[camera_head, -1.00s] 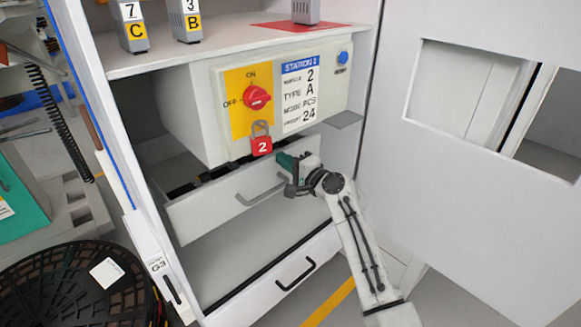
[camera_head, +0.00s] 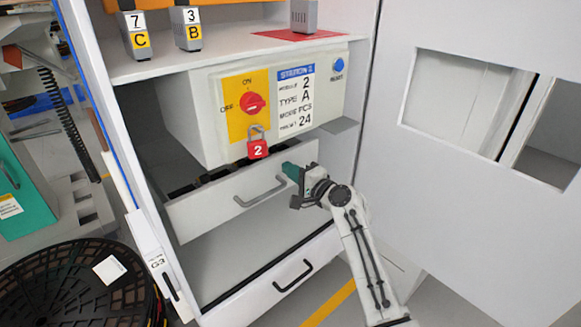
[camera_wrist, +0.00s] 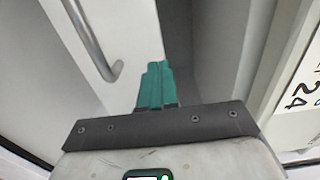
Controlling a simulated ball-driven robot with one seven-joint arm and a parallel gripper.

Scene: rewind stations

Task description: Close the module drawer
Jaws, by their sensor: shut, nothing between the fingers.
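The module drawer (camera_head: 215,200) is a pale grey drawer with a bar handle (camera_head: 262,193), under the station box. It stands partly pulled out, with a dark gap behind its top edge. In the wrist view the drawer front (camera_wrist: 85,30) and its handle (camera_wrist: 92,42) show at upper left. My gripper (camera_head: 287,170) is at the right part of the drawer front, to the right of the handle. Its teal fingers (camera_wrist: 155,86) are together with nothing between them. I cannot tell whether the fingertips touch the drawer.
The station box (camera_head: 205,115) with a red switch (camera_head: 252,104) and red padlock (camera_head: 258,149) overhangs the drawer. A lower drawer (camera_head: 265,300) is below. The open cabinet door (camera_head: 450,200) stands at right. A black reel (camera_head: 75,290) is at lower left.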

